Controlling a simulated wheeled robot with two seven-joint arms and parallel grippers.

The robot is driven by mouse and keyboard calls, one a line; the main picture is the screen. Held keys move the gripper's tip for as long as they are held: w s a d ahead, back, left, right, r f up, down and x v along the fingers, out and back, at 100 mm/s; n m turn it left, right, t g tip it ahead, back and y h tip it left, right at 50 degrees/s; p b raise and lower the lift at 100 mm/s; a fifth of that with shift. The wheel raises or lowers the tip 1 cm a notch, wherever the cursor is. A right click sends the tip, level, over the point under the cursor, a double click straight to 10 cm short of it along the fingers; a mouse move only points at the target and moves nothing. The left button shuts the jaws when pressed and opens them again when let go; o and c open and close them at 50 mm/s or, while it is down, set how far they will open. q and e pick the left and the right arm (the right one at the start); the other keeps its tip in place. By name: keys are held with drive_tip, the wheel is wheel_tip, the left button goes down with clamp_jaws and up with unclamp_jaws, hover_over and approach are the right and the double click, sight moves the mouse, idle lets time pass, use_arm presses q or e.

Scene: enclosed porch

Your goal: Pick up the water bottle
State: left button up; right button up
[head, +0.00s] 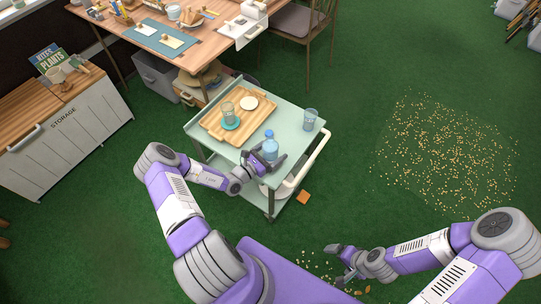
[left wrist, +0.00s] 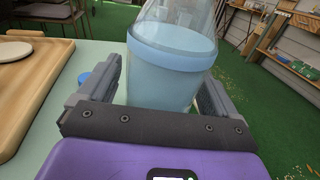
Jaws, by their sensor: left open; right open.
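My right gripper (head: 340,264) is low over the floor at the bottom, away from the cart, and is open.
A wooden tray (head: 212,124) with a glass and a white dish lies behind the bottle. A drinking glass (head: 309,119) stands at the cart's right corner. Small pieces are scattered on the green floor (head: 445,150). A storage cabinet (head: 60,137) and a table stand beyond.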

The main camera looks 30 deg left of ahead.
use_arm(q)
drive_tip(key=shift+w+d, duration=0.15)
drive_tip(key=shift+w, duration=0.25)
drive_tip(key=shift+c, duration=0.3)
